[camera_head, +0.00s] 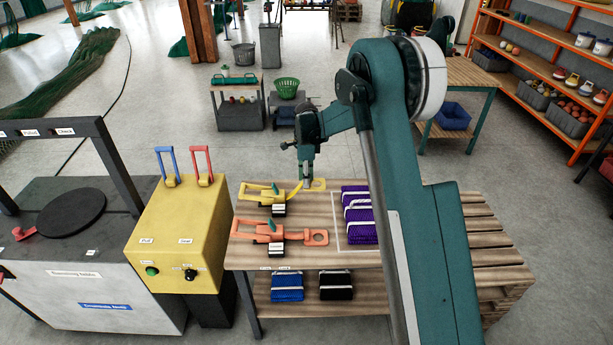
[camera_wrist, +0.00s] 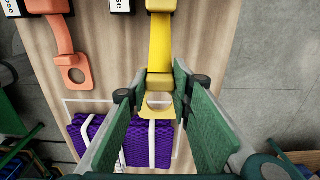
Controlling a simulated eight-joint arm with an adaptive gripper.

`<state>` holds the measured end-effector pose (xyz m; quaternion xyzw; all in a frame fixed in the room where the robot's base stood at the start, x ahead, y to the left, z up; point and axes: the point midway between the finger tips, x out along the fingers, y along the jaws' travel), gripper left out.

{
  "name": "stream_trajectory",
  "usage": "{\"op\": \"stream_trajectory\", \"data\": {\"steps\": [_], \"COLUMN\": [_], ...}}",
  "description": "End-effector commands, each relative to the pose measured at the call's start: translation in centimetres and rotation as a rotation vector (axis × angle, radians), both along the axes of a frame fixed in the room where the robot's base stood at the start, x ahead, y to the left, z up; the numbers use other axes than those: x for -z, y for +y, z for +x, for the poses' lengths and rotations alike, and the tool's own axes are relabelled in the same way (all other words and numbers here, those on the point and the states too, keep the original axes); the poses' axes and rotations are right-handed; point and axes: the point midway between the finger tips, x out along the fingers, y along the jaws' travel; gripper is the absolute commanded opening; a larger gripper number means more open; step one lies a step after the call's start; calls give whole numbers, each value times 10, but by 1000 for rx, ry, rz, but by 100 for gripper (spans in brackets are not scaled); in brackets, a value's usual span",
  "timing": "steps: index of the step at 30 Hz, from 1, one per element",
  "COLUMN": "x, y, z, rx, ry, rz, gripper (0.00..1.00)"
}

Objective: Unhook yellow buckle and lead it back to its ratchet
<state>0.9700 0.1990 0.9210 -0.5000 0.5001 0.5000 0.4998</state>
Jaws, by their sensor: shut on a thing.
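The yellow ratchet (camera_head: 258,194) lies on the slatted wooden table (camera_head: 330,258), with a black-and-white label block beside it. Its yellow strap (camera_wrist: 160,45) runs to the yellow buckle (camera_head: 319,184), a flat end plate with a hole. My gripper (camera_head: 307,182) is over the table's far side, pointing down, with the buckle at its fingers. In the wrist view, my gripper (camera_wrist: 160,90) has its green jaws around the buckle (camera_wrist: 158,101). The jaws partly cover the buckle. The purple net bundle (camera_wrist: 135,143) lies just beyond the buckle; I see no hook there.
An orange ratchet (camera_head: 262,230) with its orange buckle (camera_head: 319,237) lies in front of the yellow one. Purple bundles (camera_head: 359,214) lie inside a white outline on the right. A yellow control box (camera_head: 168,235) with blue and red levers stands left of the table.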

Motion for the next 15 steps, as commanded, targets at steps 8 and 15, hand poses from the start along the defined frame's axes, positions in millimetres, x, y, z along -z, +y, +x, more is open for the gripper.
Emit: {"op": "stream_trajectory", "data": {"steps": [8, 15], "x": [27, 49], "y": [0, 0], "z": [0, 0], "rx": [0, 0], "ry": [0, 0], "rz": [0, 0], "gripper": [9, 9]}}
